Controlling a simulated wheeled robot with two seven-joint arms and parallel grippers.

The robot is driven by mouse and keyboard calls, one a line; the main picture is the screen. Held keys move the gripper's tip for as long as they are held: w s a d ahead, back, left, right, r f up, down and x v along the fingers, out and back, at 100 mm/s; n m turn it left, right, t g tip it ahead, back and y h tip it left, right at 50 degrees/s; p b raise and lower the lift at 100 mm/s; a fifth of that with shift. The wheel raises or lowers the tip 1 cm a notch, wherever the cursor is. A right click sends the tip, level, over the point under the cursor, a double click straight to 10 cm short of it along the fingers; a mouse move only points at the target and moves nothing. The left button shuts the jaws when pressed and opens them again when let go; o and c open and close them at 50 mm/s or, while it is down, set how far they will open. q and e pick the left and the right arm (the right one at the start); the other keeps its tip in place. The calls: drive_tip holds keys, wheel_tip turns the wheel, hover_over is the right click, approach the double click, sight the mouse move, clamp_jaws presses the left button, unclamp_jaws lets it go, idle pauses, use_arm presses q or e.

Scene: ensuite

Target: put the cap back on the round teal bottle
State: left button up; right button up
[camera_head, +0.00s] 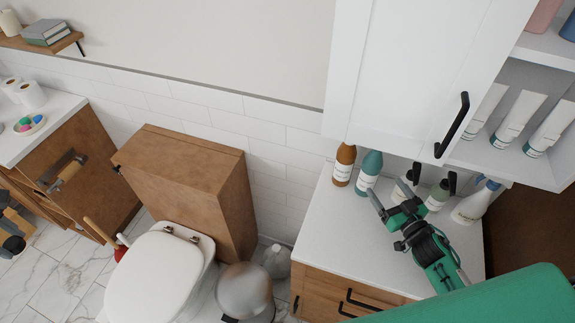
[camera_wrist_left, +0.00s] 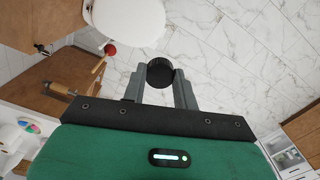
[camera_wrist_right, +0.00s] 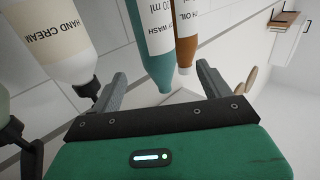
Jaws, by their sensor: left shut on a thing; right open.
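The round teal bottle (camera_head: 368,175) stands upright on the white counter, with no cap visible on its neck. It also shows upside down in the right wrist view (camera_wrist_right: 153,45). My right gripper (camera_head: 390,192) is open and empty beside it; in the right wrist view its fingers (camera_wrist_right: 160,80) spread with the bottle beyond them. My left gripper (camera_wrist_left: 160,88) is shut on a round black ribbed cap (camera_wrist_left: 160,71), held over the floor. In the head view my left gripper (camera_head: 12,232) is at the far left edge, away from the bottle.
An amber bottle (camera_head: 344,165) stands left of the teal one. A hand cream pump bottle (camera_wrist_right: 55,40), a green pump bottle (camera_head: 437,196) and a white bottle (camera_head: 474,205) stand to the right. The cabinet door (camera_head: 398,80) hangs above. A toilet (camera_head: 160,265) lies between the arms.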

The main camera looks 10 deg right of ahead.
sight(377, 174)
use_arm(q)
drive_tip(key=shift+s+f+b, duration=0.3)
drive_tip(key=shift+f+b, duration=0.1)
drive_tip(key=shift+f, duration=0.05)
use_arm(e)
drive_tip(key=w, duration=0.4)
drive_tip(key=shift+a, duration=0.3)
use_arm(q)
drive_tip(key=shift+w, duration=0.15)
use_arm(e)
drive_tip(key=shift+w, duration=0.25)
use_arm(q)
drive_tip(key=shift+f, duration=0.15)
use_arm(e)
drive_tip(key=shift+w, duration=0.25)
use_arm(q)
drive_tip(key=shift+f+b, duration=0.6)
drive_tip(key=shift+b, duration=0.1)
use_arm(e)
drive_tip(key=w, duration=0.4)
drive_tip(key=shift+w+a, duration=0.3)
